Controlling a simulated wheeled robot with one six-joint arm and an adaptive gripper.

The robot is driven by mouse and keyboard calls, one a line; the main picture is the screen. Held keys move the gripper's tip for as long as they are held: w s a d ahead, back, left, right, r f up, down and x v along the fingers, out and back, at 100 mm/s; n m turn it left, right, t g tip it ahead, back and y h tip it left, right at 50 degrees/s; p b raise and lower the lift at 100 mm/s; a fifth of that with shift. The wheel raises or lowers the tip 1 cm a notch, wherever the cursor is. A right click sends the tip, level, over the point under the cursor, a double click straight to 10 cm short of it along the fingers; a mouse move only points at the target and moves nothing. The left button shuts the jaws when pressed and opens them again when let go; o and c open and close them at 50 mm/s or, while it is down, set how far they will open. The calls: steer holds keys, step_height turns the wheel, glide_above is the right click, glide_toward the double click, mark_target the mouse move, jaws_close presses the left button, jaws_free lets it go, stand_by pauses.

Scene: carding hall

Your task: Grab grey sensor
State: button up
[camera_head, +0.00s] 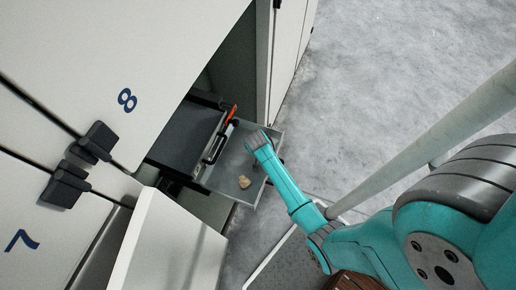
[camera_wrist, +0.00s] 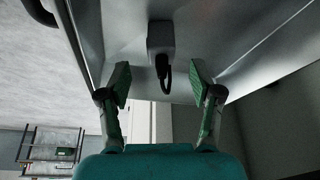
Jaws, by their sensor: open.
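The grey sensor (camera_wrist: 161,38) is a small dark grey block with a short black cable hanging from it. In the wrist view it lies against a grey metal surface, centred just beyond my fingertips. My gripper (camera_wrist: 161,84) is open, with one green-padded finger on each side below the sensor. The cable end hangs between the fingertips, and neither finger appears to touch the sensor. In the head view my arm reaches to the open grey drawer (camera_head: 229,190). I cannot make out the sensor there.
The floor (camera_head: 380,70) at upper right is clear.

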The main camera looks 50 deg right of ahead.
steer(key=shift+x, duration=3.15)
jaws_close()
